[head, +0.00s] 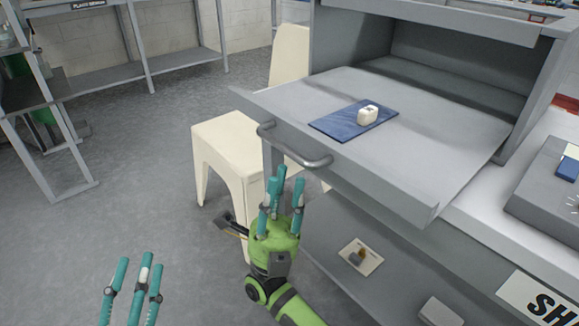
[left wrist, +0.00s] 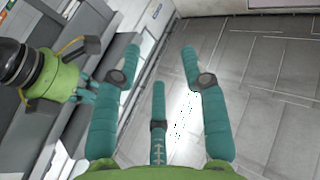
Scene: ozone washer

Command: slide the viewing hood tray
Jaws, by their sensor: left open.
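The viewing hood tray (head: 436,126) is a grey sheet-metal drawer pulled out of the grey hood at the right of the head view. Its curved bar handle (head: 296,148) is on the front face. My right gripper (head: 285,179) is just below the handle in the picture, its fingers pointing up toward it. The fingers are apart with nothing visible between them; I cannot tell whether they touch the handle. My left gripper (head: 136,262) is open and empty at the bottom left, away from the tray. Its spread fingers fill the left wrist view (left wrist: 165,75).
A blue mat (head: 338,124) with a small white object (head: 367,114) lies on the tray. A cream stool (head: 219,134) stands left of the tray. A lower shelf (head: 395,290) holds a small card (head: 361,257). The floor at left is clear.

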